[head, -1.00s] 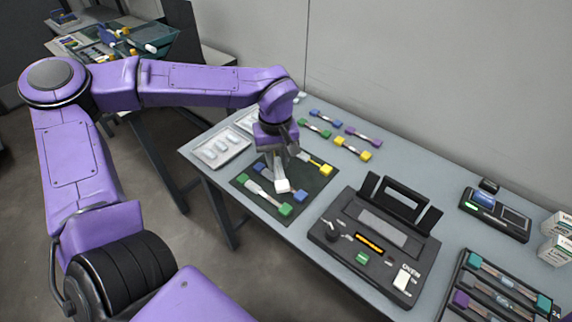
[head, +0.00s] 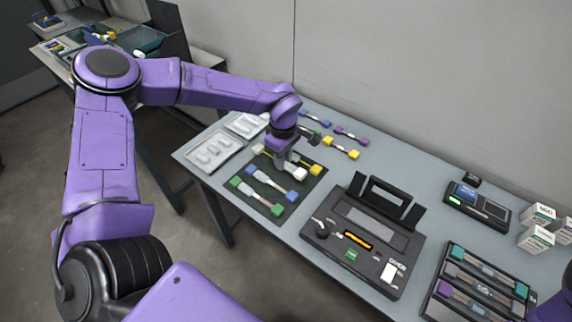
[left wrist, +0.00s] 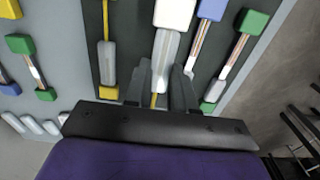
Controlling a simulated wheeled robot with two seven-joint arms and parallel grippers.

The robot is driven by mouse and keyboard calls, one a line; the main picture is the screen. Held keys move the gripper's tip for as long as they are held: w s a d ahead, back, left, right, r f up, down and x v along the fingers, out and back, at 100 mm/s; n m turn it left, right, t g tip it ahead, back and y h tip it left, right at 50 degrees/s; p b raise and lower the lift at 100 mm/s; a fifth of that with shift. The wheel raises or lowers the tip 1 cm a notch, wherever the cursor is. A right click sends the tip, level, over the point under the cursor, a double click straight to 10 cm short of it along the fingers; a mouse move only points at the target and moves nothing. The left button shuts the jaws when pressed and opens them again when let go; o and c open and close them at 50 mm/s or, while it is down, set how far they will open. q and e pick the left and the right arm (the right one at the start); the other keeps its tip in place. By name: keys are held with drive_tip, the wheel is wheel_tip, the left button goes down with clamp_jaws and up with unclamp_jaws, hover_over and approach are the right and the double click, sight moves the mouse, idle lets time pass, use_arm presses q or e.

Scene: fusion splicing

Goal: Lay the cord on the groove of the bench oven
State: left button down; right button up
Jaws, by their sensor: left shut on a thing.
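My left gripper (head: 285,166) is shut on the grey sleeve of a white-ended cord (left wrist: 165,55). The cord's white end block (head: 299,173) sticks out past the fingers over the dark mat (head: 302,193). My right gripper is out of view.
Yellow (head: 316,169), blue-ended (head: 270,183) and green-ended (head: 258,198) cords lie on the mat beside the held one. White trays (head: 212,151) sit at the left. More cords (head: 341,147) lie behind. A cord rack (head: 478,280) and a black device (head: 478,206) are at the right.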

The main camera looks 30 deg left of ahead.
sight(286, 173)
use_arm(q)
drive_tip(key=f, duration=0.2)
drive_tip(key=w+f, duration=0.1)
drive_tip(key=f, duration=0.1)
drive_tip(key=shift+w+d+f, duration=0.1)
drive_tip(key=shift+w+f, duration=0.1)
drive_tip(key=shift+f, duration=0.2)
drive_tip(key=shift+f, duration=0.1)
drive_tip(key=c, duration=0.9)
unclamp_jaws()
drive_tip(key=shift+c, duration=0.2)
